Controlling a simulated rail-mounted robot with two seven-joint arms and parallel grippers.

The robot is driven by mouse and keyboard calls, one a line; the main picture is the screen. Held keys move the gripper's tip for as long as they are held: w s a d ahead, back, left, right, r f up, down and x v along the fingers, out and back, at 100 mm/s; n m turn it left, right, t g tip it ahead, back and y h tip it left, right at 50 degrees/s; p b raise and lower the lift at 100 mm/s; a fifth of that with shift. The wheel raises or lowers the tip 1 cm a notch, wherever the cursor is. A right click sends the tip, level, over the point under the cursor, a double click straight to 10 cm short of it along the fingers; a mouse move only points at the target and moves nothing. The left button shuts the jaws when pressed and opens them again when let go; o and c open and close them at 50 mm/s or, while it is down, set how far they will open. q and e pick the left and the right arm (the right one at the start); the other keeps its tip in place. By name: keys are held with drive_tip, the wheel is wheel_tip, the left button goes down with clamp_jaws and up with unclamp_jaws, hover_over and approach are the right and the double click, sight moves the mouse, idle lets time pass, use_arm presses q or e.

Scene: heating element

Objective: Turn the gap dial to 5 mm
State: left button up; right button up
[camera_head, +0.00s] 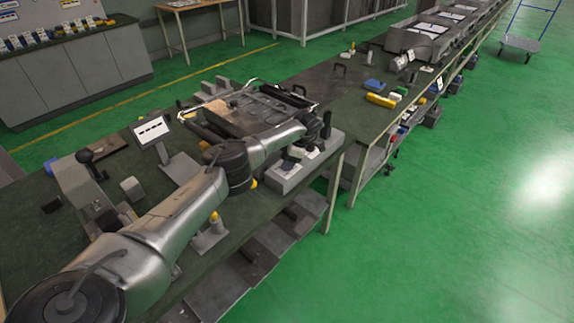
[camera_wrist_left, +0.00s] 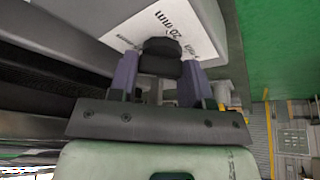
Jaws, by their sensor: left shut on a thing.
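The gap dial is a black knob (camera_wrist_left: 160,58) on a white plate (camera_wrist_left: 205,30) printed "20 mm", seen in the left wrist view. My left gripper (camera_wrist_left: 160,78) is shut on the knob, with one finger on each side of it. In the head view, my left arm comes in from the lower left and its gripper (camera_head: 318,135) is at a grey box (camera_head: 288,178) near the bench's front edge. The fingertips and the dial there are too small to make out. The other dial markings and the pointer cannot be read. My right gripper is not in view.
A fixture with a metal plate (camera_head: 240,118) lies behind my left forearm. A small display (camera_head: 152,131) stands at its left. A post with a yellow top (camera_head: 210,235) stands in front of the arm. A yellow block (camera_head: 380,100) lies on the bench farther right.

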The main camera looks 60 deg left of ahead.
use_arm(q)
drive_tip(key=shift+f+n+h+b, duration=0.2)
drive_tip(key=shift+n+h+b, duration=0.2)
drive_tip(key=shift+n+b, duration=0.8)
drive_tip(key=shift+r+n+g+h+b, duration=0.15)
drive_tip(key=shift+n+g+h+b, duration=0.2)
drive_tip(key=shift+n+b, duration=0.75)
drive_tip(key=o, duration=0.9)
drive_tip(key=shift+a, duration=0.1)
